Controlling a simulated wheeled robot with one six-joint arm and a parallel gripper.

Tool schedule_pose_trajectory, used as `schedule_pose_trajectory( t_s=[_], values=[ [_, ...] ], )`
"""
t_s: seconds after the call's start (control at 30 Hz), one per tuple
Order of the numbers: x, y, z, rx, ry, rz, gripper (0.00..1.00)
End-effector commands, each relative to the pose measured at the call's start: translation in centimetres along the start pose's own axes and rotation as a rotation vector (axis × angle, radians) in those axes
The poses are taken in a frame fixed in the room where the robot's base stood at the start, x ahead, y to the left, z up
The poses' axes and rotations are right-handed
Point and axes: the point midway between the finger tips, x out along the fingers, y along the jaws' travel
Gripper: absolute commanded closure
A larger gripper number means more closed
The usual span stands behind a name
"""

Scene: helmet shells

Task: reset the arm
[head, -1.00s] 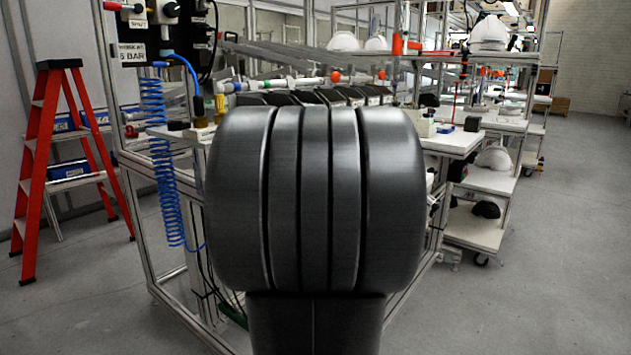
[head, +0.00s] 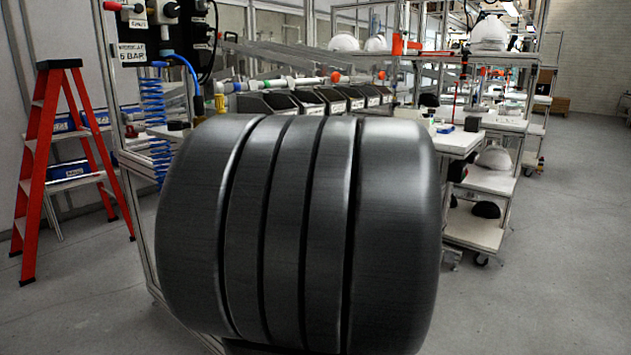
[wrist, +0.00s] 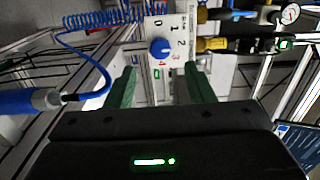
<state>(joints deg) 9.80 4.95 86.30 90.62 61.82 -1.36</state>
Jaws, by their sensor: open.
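My gripper (wrist: 160,92) shows in the wrist view as two green fingers set well apart, open, with nothing held between them. Beyond the fingers is a white panel with a blue knob (wrist: 161,49) and the numbers 0 to 4. I cannot tell how far the fingertips are from it. In the head view my own dark arm fills the middle and hides my gripper and much of the workbench.
A blue coiled hose (head: 153,120) hangs at the bench's left end, below a dark panel. A red stepladder (head: 45,150) stands at the left. White helmet shells (head: 489,34) sit on a rack at the right. The floor at the right (head: 570,240) is clear.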

Motion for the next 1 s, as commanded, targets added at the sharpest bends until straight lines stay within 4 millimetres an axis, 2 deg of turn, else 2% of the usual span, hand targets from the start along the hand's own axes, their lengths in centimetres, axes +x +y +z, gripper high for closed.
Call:
schedule_pose_trajectory(
  t_s=[0.2, 0.5, 1.0],
  values=[
    [-3.5, 0.0, -0.1, -0.001, 0.005, 0.000, 0.52],
    [-7.1, 0.0, 0.0, 0.000, 0.002, 0.000, 0.52],
    [0.5, 0.0, 0.1, 0.000, -0.006, 0.000, 0.52]
  ],
)
